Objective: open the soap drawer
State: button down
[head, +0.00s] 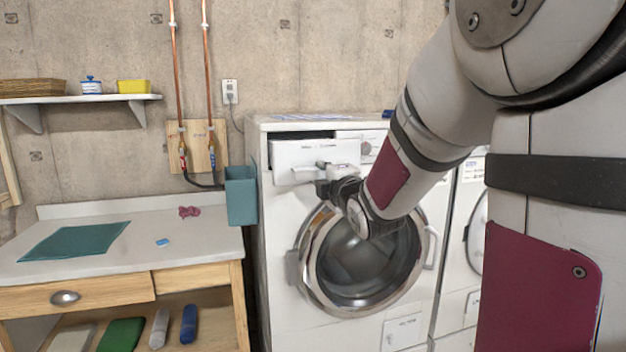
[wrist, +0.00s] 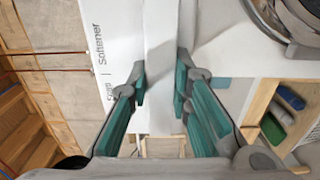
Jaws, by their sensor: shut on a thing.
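The soap drawer (head: 293,157) is the white panel at the top left of the front washing machine (head: 275,235). It stands out from the machine's front, with a dark gap above its top edge, so it is at least partly open. Its printed front, reading "Softener", shows in the wrist view (wrist: 105,65). My gripper (head: 326,176) is at the right part of the drawer front, shut on the drawer's handle. In the wrist view, its teal fingers (wrist: 160,82) lie on both sides of the white handle bar (wrist: 160,50). My wrist hides part of the handle in the head view.
The round washer door (head: 360,262) is below my gripper. A teal bin (head: 241,197) hangs at the machine's left side. A counter (head: 190,235) with a cloth (head: 75,241) stands at the left. A second machine (head: 462,240) stands close at the right.

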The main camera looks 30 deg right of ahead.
jog(key=shift+s+f, duration=0.15)
jog(key=shift+f, duration=0.3)
jog(key=c, duration=1.5)
grip_release()
jog(key=shift+r, duration=0.15)
jog(key=v, duration=0.7)
jog(key=shift+s+a, duration=0.15)
jog(key=shift+s, duration=0.05)
